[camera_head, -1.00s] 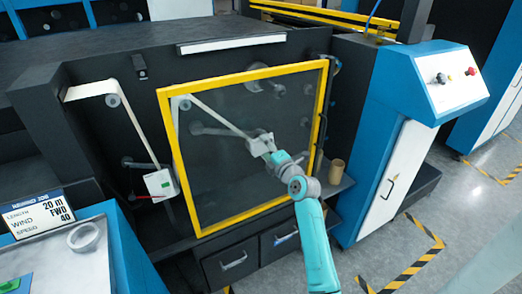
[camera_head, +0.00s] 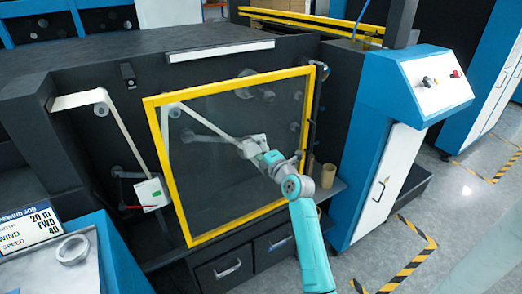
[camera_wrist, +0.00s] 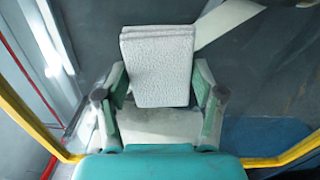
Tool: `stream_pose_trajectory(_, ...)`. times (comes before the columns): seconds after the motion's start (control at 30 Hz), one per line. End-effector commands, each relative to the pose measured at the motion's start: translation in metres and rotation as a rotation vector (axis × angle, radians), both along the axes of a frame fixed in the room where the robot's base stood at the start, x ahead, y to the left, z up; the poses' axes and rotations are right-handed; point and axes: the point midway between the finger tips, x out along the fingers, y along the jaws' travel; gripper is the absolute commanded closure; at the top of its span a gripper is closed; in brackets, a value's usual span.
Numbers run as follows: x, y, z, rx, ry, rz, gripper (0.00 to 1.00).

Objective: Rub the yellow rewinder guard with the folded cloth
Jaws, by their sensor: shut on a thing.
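The rewinder guard is a clear panel in a yellow frame (camera_head: 235,80), upright on the front of the dark machine. Parts of its frame also show at the edges of the wrist view (camera_wrist: 28,117). My gripper (camera_head: 257,147) is in front of the panel, right of its middle. In the wrist view my gripper (camera_wrist: 158,98) is shut on the folded cloth (camera_wrist: 158,60), a white textured pad held between the two fingers. The cloth faces the clear panel; I cannot tell whether it touches. In the head view the cloth is small and hard to tell from the gripper.
A white box (camera_head: 151,194) is on the machine left of the guard. A tan cup (camera_head: 327,176) stands on the ledge right of it. A blue control cabinet (camera_head: 370,130) is farther right. A tape roll (camera_head: 72,250) lies on the left bench. Drawers (camera_head: 225,270) are below.

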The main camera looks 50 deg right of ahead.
Motion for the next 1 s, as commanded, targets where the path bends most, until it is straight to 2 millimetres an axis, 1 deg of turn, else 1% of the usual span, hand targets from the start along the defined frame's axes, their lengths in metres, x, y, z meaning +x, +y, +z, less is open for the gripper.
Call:
stream_pose_trajectory(0.03,0.002,0.006,0.000,0.001,-0.002,0.005,0.60)
stream_pose_trajectory(0.2,0.005,0.019,0.000,0.002,-0.001,0.005,0.60)
stream_pose_trajectory(0.53,0.008,0.030,-0.001,0.002,0.001,0.003,0.60)
stream_pose_trajectory(0.8,0.015,0.049,-0.001,0.001,0.001,0.005,0.60)
stream_pose_trajectory(1.0,0.019,0.060,-0.001,0.002,0.001,0.003,0.60)
